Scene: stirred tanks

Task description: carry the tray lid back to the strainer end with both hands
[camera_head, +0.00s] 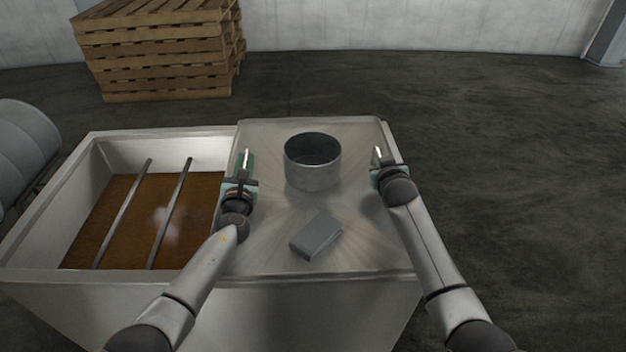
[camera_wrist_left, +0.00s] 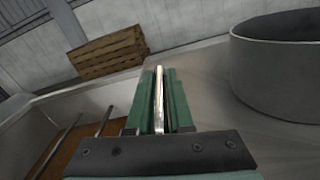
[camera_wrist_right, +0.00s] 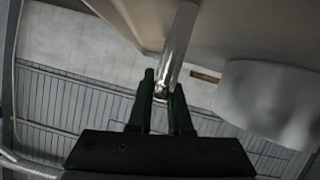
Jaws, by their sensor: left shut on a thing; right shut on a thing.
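The tray lid (camera_head: 270,259) is a flat, shiny metal plate covering the right part of the pale tank. My left gripper (camera_head: 246,166) is shut on a bright bar handle at the lid's left side; the bar (camera_wrist_left: 159,100) shows between its green fingers in the left wrist view. My right gripper (camera_head: 379,163) is shut on a like bar at the lid's right side; that bar (camera_wrist_right: 177,50) shows between dark fingers in the right wrist view. I cannot tell whether the lid is raised or resting. No strainer can be identified for certain.
An open metal cylinder (camera_head: 313,174) and a grey block (camera_head: 316,235) are on the lid between my arms. The tank's open left part holds brown liquid (camera_head: 112,206) under two rods (camera_head: 170,213). Pallets (camera_head: 160,50) are stacked behind; floor at right is clear.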

